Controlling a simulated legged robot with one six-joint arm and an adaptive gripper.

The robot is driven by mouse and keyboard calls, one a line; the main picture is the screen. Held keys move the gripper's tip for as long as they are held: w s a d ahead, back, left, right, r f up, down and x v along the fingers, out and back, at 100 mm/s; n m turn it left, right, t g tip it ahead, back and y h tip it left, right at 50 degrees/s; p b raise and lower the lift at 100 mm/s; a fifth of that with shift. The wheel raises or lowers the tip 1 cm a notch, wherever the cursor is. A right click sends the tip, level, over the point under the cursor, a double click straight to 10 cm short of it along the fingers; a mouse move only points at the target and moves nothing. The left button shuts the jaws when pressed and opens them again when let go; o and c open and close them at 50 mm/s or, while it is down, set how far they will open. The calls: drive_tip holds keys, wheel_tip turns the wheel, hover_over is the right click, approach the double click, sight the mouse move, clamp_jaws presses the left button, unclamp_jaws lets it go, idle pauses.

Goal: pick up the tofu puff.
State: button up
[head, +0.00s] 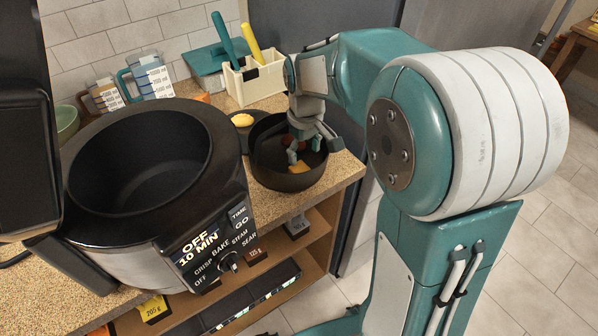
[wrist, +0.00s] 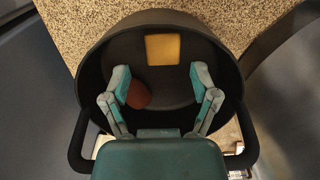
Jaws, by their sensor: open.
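A yellow-orange square piece (wrist: 162,49), which looks like the tofu puff, lies on the floor of a dark round pot (wrist: 226,75) in the wrist view. In the head view the square piece (head: 298,167) is at the near side inside the pot (head: 276,180). A reddish-brown rounded piece (wrist: 137,94) lies beside the left finger, partly hidden by it. My gripper (wrist: 160,84) is open, its fingers reaching down into the pot and spread apart. The square piece is beyond the fingertips in the wrist view, not between them. In the head view my gripper (head: 305,150) covers part of the pot's inside.
A large black cooker (head: 150,165) stands left of the pot. A small dark dish with a yellow item (head: 242,120) sits behind it. A cream holder (head: 262,80) with teal and yellow handles and measuring jugs (head: 150,77) stand at the back. The counter edge is close on the right.

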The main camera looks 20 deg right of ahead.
sight(300, 167)
drive_tip(key=f, duration=0.7)
drive_tip(key=shift+a+f, duration=0.15)
drive_tip(key=shift+a, duration=0.05)
drive_tip(key=c, duration=0.9)
